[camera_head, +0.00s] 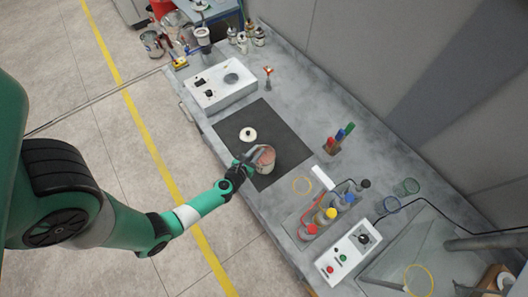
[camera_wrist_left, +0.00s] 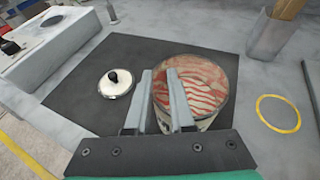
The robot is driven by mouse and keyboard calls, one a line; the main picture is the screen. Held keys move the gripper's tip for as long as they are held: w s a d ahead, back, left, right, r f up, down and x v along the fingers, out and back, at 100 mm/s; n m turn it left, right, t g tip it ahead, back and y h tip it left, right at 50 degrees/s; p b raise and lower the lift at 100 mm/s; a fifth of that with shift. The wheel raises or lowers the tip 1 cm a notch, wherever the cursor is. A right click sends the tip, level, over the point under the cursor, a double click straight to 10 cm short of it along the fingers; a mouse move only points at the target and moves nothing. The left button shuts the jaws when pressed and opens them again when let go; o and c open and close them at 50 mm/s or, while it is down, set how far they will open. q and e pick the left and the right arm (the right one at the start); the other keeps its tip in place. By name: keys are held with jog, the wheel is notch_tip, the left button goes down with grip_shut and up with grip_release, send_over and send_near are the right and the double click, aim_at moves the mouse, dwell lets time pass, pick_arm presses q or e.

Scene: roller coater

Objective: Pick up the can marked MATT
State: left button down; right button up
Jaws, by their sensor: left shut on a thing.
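An open can (camera_head: 265,158) with streaky red-and-pale contents stands over the dark mat (camera_head: 245,117). It also shows in the left wrist view (camera_wrist_left: 200,85). I cannot read any MATT marking on it in either view. My left gripper (camera_head: 248,163) is at the can's near-left side, shut on its wall, with one finger (camera_wrist_left: 178,100) overlapping the can. Whether the can's base touches the mat I cannot tell. A white lid with a black knob (camera_head: 249,134) lies on the mat beside the can. My right gripper is not in view.
A white control box (camera_head: 220,84) is up-left of the mat. Red, yellow and blue topped bottles (camera_head: 325,216), a yellow ring (camera_head: 302,185) and another control box (camera_head: 347,252) lie down-right. A holder with coloured handles (camera_head: 335,143) stands to the right.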

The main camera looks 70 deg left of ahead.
pick_arm(q)
jog(key=shift+r, duration=0.2)
jog(key=shift+r+p, duration=0.25)
jog(key=shift+p, duration=0.1)
jog(key=d+r+p, duration=0.1)
jog(key=r+p, duration=0.1)
jog(key=s+d+r+p, duration=0.1)
jog(key=r+p, duration=0.1)
jog(key=r, duration=0.1)
jog(key=d+r+p, duration=0.2)
jog(key=r, duration=0.1)
jog(key=shift+s+d+r, duration=0.1)
jog(key=shift+s, duration=0.05)
jog(key=s+d+r, duration=0.3)
jog(key=d+r, duration=0.1)
jog(key=d, duration=0.5)
jog(key=shift+s+b, duration=0.25)
jog(key=shift+b, duration=0.1)
